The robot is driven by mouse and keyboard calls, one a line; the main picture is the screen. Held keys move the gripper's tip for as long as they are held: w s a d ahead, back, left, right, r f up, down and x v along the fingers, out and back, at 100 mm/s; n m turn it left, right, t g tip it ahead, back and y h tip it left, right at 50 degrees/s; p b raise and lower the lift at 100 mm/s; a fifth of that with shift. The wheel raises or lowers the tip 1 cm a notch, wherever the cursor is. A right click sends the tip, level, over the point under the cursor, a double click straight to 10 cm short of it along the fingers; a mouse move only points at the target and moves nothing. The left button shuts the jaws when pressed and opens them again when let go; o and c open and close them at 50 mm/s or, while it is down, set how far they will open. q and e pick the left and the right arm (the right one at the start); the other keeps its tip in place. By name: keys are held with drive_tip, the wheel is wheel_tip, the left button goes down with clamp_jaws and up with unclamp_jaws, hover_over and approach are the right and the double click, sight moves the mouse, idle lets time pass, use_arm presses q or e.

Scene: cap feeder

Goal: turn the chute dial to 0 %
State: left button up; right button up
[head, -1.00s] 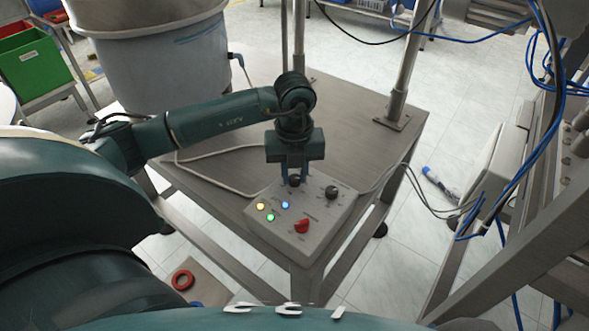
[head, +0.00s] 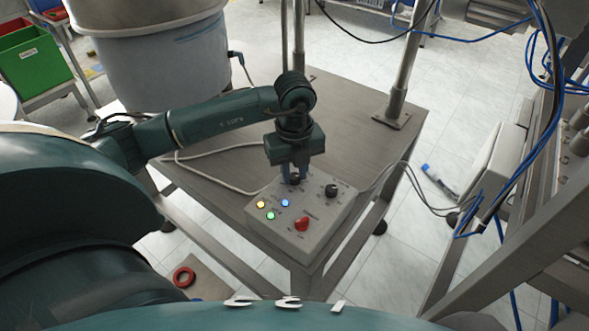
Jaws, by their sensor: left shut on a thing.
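A grey control box (head: 325,213) sits on the near corner of the table. It has two black dials on its far part, a red knob (head: 302,223) in front, and several lit lamps (head: 271,215) on the left. My left gripper (head: 294,178) points down from above and is shut on the left black dial (head: 295,181), which its fingers partly hide. The right black dial (head: 332,190) stands free beside it. The dial markings are too small to read. My right gripper is not in view.
The table (head: 360,112) carries metal posts and a large pale drum (head: 165,70) behind my arm. A cable runs left from the box. A metal frame with blue cables stands at the right. A red ring (head: 183,277) lies low on the left.

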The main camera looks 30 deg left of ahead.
sight(295, 176)
use_arm(q)
drive_tip(key=o, duration=1)
wheel_tip(295, 176, up, 13)
drive_tip(key=shift+r, duration=0.15)
